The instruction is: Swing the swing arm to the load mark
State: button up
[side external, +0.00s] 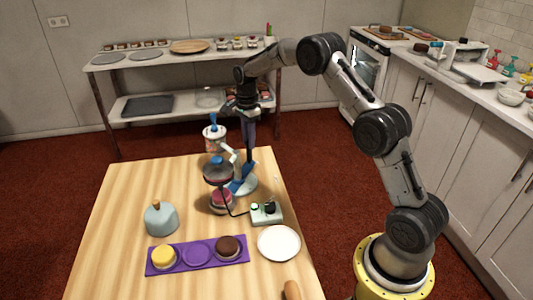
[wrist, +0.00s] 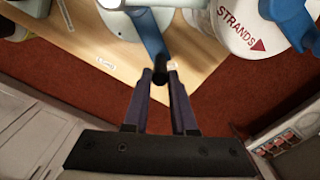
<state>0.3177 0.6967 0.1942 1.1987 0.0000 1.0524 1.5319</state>
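The swing arm (wrist: 150,35) shows in the wrist view as a blue bar with a black end, just beyond my fingertips. In the side external view, a white and blue jointed stand (side external: 230,155) rises from a round base (side external: 246,187) beside a dark disc (side external: 217,172). My gripper (wrist: 160,74) points down at the stand; its two fingers are apart, with a gap between them. I cannot tell whether they touch the bar. In the side external view, my gripper (side external: 248,155) partly hides the stand. Small white labels (wrist: 106,62) lie on the table; I cannot read which marks load.
A tub marked STRANDS (wrist: 245,28) stands close by. On the table are a control box (side external: 266,213), white plate (side external: 279,243), purple cake tray (side external: 197,268), blue-grey dome (side external: 160,218) and pink cake (side external: 221,200). The table's left side is clear.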

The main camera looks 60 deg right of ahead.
grip_shut()
jog(key=shift+s, duration=1.45)
jog(key=shift+s+a, duration=0.15)
jog(key=shift+s, duration=0.55)
jog(key=shift+s+a, duration=0.15)
jog(key=shift+s, duration=0.5)
